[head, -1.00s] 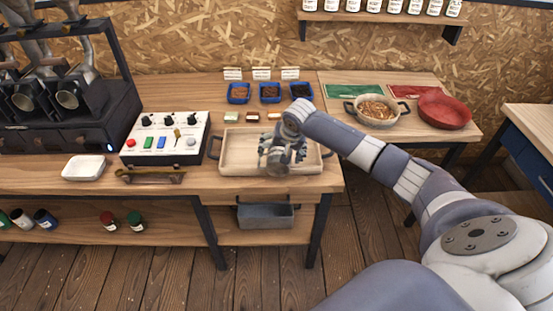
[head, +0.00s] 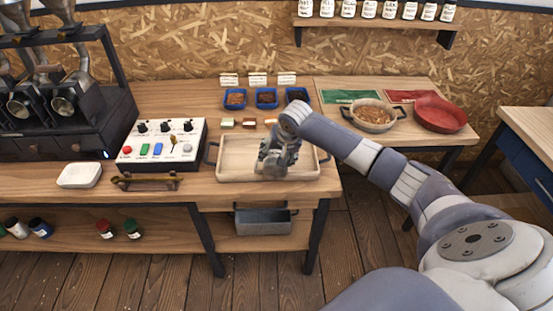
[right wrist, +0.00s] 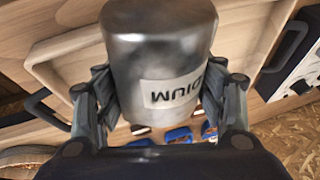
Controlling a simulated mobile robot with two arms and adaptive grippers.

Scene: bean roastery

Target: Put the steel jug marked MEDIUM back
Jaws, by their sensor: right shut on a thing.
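The steel jug (right wrist: 160,60) is close up in the right wrist view. Its white label is upside down, with the letters "DIUM" showing and the rest turned out of sight. My right gripper (right wrist: 158,105) is shut on the jug, one finger on each side. In the head view the right gripper (head: 276,158) is over the wooden tray (head: 227,172) with dark handles. The jug is small and mostly hidden by the gripper there, and I cannot tell whether it touches the tray. My left gripper is not in view.
A control box (head: 163,141) stands left of the tray, with a white dish (head: 79,175) and a brass-coloured bar (head: 147,181) nearby. Blue bins (head: 267,98) line the back. A pan (head: 372,116) and a red bowl (head: 440,114) are to the right.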

